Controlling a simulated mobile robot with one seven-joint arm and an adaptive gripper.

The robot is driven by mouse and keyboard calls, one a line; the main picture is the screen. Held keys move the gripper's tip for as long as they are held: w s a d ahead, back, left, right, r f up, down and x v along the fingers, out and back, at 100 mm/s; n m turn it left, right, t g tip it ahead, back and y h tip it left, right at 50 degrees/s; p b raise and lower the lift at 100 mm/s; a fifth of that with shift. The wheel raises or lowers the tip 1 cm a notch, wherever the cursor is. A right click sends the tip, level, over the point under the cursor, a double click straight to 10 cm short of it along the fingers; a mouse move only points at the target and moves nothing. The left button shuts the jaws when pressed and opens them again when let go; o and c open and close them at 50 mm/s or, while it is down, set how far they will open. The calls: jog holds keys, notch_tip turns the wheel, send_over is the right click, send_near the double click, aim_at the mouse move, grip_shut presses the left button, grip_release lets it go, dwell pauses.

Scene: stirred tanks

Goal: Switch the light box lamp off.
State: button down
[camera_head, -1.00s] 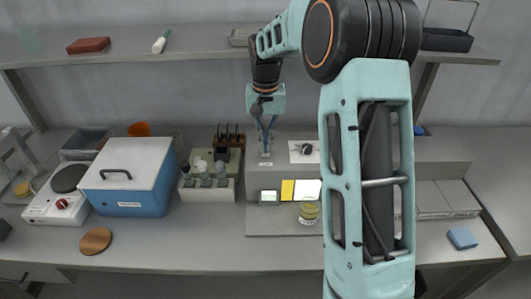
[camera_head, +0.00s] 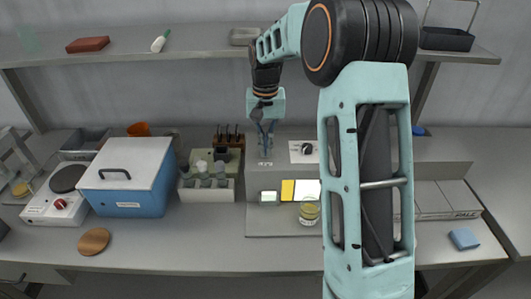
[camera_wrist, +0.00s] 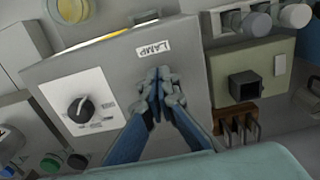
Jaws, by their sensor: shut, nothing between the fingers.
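The light box (camera_head: 285,177) stands on the bench in the head view, with bright white and yellow panels on its front. Its top carries a white plate with a black knob (camera_head: 307,149); the knob also shows in the wrist view (camera_wrist: 81,109). A "LAMP" label (camera_wrist: 154,49) lies near the front edge of the top in the wrist view. My gripper (camera_wrist: 159,82) is shut and empty, its fingertips over the top right behind this label. The fingers hide whatever lies beneath them, so I cannot see a lamp switch or tell whether they touch it.
A beaker of yellowish liquid (camera_head: 309,212) stands in front of the bright panels. A rack with several bottles (camera_head: 208,184) and a blue box (camera_head: 128,180) are to the left. A shelf (camera_head: 200,50) runs above the bench. The front strip of the bench is mostly clear.

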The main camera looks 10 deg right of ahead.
jog(key=shift+f, duration=0.2)
jog(key=shift+s, duration=0.1)
jog(key=shift+r+p, duration=2.7)
jog(key=shift+r, duration=0.85)
